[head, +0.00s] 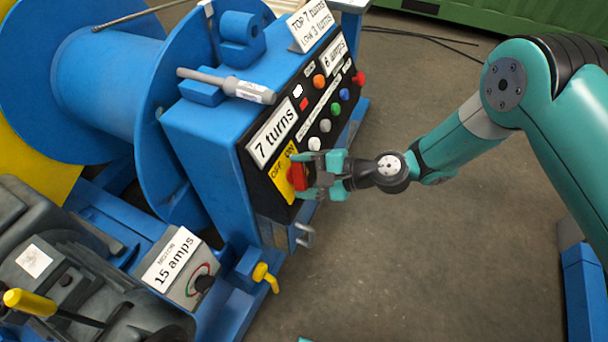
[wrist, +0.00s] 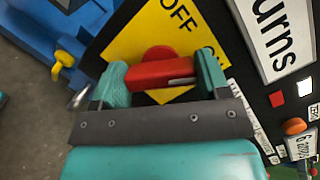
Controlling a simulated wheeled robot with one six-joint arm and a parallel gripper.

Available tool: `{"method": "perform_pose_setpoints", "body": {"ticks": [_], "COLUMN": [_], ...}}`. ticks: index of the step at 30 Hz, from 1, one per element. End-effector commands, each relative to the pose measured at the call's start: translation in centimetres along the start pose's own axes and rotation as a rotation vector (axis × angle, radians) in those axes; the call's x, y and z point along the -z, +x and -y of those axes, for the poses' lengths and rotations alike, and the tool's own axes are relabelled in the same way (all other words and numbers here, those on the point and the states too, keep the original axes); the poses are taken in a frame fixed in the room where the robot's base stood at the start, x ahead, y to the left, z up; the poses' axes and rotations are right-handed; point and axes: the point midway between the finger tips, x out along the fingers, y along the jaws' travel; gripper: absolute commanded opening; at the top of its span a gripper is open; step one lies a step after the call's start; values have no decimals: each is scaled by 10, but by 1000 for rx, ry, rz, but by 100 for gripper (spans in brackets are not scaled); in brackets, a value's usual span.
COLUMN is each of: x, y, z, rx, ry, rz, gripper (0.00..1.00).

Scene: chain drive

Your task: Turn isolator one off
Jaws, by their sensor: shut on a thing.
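The isolator is a red rotary handle (head: 297,176) on a yellow plate (head: 279,180) at the near lower corner of the black panel. In the wrist view the red handle (wrist: 162,72) lies between my two teal fingers, across the yellow plate (wrist: 150,35). The plate reads "OFF" at upper middle and part of "ON" at right. My gripper (head: 309,172) is shut on the handle; it also shows in the wrist view (wrist: 162,82). The handle points roughly sideways between the fingers in the wrist view. The fingers hide its ends.
The black panel carries several coloured buttons (head: 319,81) and a "7 turns" label (head: 272,134). A grey torch-like tool (head: 228,84) rests on the blue cabinet. A yellow-handled valve (head: 265,275) and a motor box (head: 180,265) stand below.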

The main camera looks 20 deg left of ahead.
Motion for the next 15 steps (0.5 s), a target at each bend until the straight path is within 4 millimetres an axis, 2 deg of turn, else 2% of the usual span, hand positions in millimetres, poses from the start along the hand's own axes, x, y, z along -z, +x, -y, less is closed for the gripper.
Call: {"method": "perform_pose_setpoints", "body": {"ticks": [15], "x": [0], "y": [0], "z": [0], "rx": [-109], "ry": [-477], "rz": [1], "gripper": [45]}}
